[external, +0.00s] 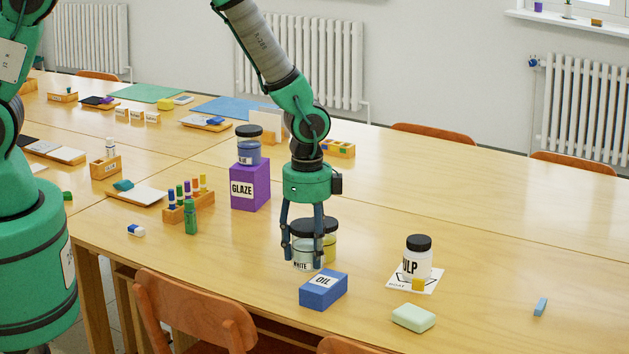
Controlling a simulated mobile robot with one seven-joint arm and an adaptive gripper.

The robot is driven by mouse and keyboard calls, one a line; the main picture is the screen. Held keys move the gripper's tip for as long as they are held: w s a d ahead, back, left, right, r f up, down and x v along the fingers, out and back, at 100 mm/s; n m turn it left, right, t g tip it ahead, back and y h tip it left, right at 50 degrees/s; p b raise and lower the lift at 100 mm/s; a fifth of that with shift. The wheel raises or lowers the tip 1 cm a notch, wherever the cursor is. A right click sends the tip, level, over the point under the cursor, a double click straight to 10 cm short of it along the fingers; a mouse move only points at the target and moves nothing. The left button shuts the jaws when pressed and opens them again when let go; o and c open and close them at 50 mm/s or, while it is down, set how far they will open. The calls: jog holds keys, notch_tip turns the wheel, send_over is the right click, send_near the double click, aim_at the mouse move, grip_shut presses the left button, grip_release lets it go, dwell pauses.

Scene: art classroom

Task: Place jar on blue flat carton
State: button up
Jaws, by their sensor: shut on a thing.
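My gripper (304,257) points down with its two fingers on either side of a clear jar (304,264) with a dark lid, pale contents and a "WHITE" label. It is shut on this jar. The blue flat carton (321,292), labelled "OIL", lies on the table just in front of the jar and slightly to its right. The picture does not clearly show whether the jar's base touches the table, as the carton partly hides the area. A jar with yellow contents (330,246) and a dark lid stands right behind the held jar, partly hidden.
A purple "GLAZE" box (250,188) with a blue jar (248,147) on top stands behind left. A white jar (417,260) stands on a printed card to the right, near a pale green block (414,318). The table (480,230) is clear at the right rear.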

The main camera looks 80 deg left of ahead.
aim_at(324, 223)
jog(key=shift+w+f, duration=0.15)
jog(key=shift+w, duration=1.65)
jog(key=shift+f, duration=1.75)
jog(key=shift+f+b, duration=0.15)
jog(key=shift+b, duration=0.15)
jog(key=o, duration=1.4)
jog(key=shift+r, duration=0.2)
notch_tip(324, 223, up, 12)
jog(key=shift+f+p, duration=0.1)
jog(key=shift+p, duration=0.45)
